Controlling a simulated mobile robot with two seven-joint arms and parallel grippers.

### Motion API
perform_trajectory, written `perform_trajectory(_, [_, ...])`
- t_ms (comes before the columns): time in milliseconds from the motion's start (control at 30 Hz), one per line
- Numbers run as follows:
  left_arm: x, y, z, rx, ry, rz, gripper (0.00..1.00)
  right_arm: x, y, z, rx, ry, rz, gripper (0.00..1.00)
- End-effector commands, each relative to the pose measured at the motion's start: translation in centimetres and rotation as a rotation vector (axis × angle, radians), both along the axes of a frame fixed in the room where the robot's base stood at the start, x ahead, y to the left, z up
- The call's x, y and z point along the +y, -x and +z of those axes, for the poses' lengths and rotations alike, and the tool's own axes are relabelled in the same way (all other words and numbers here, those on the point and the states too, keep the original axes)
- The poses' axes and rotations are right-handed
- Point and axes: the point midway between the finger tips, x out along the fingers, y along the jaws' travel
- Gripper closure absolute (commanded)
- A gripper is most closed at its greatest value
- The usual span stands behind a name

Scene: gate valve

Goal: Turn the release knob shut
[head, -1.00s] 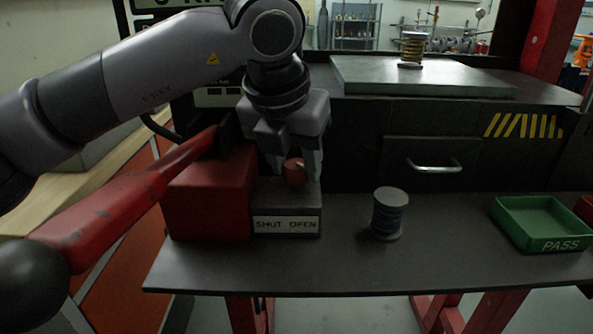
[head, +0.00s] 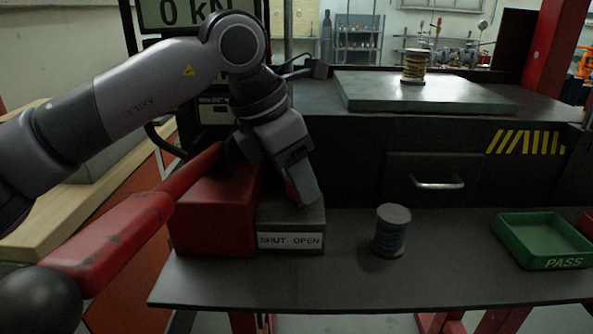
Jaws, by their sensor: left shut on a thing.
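The release knob is a small red knob on top of the grey block (head: 291,217), whose front label (head: 290,241) reads "SHUT OPEN". The knob is hidden now behind the fingers of my left gripper (head: 308,198). My left gripper is tilted over the block, fingers pointing down and to the right, and is shut on the knob. How far the knob is turned cannot be seen. My right gripper is not in view.
A red housing (head: 212,218) with a long red lever (head: 130,228) stands left of the block. A dark spool (head: 391,231) stands to the right, then a green PASS tray (head: 541,244). Another spool (head: 414,66) stands on the raised plate (head: 425,95). Shelf space around the spool is clear.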

Motion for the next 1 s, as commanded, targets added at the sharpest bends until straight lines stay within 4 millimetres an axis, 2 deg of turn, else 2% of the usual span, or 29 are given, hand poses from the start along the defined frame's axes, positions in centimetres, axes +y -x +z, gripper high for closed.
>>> perform_trajectory(567, [0.06,-0.08,0.17,-0.004,0.001,-0.028,0.86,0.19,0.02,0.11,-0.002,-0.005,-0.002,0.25])
perform_trajectory(600, [0.06,-0.08,0.17,-0.004,0.001,-0.028,0.43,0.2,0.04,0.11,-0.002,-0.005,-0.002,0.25])
perform_trajectory(633, [0.06,-0.08,0.16,-0.004,0.001,-0.028,0.33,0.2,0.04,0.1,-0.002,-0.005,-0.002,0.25])
perform_trajectory(667, [0.05,-0.08,0.15,-0.003,0.001,-0.027,0.3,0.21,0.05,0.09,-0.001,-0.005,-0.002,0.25])
perform_trajectory(1000, [0.19,0.0,0.47,-0.003,0.001,-0.026,0.3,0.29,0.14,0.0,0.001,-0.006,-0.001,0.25])
